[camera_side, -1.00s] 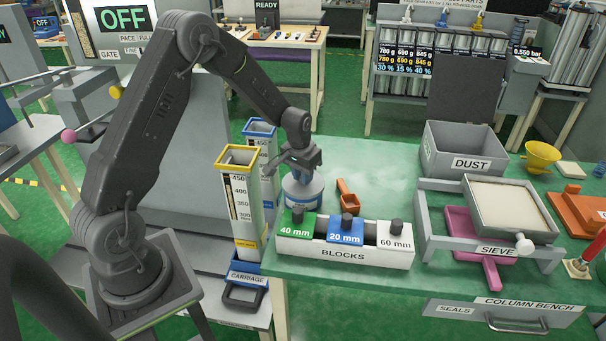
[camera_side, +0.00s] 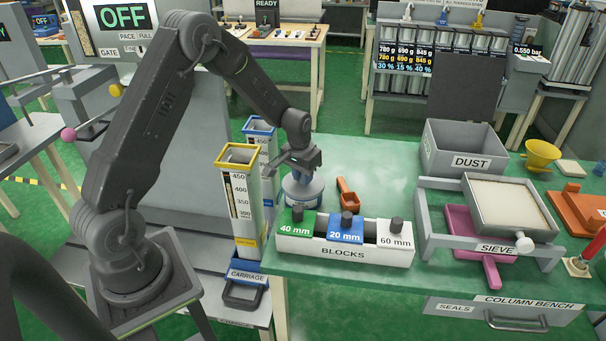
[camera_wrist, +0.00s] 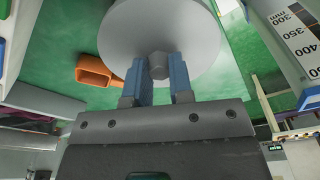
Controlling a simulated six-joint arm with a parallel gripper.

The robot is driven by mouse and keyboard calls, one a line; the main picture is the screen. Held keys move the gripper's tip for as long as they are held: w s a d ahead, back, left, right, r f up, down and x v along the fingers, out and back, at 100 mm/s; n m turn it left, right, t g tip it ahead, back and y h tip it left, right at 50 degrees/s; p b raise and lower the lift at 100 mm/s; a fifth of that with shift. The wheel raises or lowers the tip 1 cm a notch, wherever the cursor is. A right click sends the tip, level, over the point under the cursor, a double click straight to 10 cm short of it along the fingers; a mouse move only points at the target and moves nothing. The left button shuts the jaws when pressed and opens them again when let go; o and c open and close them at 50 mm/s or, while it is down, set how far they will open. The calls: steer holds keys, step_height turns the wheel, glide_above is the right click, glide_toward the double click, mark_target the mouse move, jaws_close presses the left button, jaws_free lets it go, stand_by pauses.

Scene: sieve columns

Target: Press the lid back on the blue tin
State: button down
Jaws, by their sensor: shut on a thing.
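The blue tin (camera_side: 302,200) stands upright on the green bench, behind the left end of the blocks rack. Its grey round lid (camera_wrist: 190,25) fills the top of the wrist view, with a small hexagonal knob (camera_wrist: 159,66) at its centre. My gripper (camera_wrist: 159,82) has its blue fingers on either side of the knob and is shut on it. In the side view my gripper (camera_side: 299,172) points down over the tin, with the lid at the tin's top. I cannot tell whether the lid is fully seated. In the wrist view the lid hides the tin body.
An orange scoop (camera_side: 348,194) lies close to the right of the tin. The blocks rack (camera_side: 343,252) stands in front. Tall columns with a yellow rim (camera_side: 238,155) and a blue rim (camera_side: 259,128) stand close at left. The bench behind the scoop is clear.

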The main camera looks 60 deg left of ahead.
steer(key=c, duration=0.9)
jaws_free()
steer(key=shift+c, duration=0.2)
steer(key=shift+o, duration=0.5)
steer(key=o, duration=0.4)
steer(key=shift+r, duration=3.5)
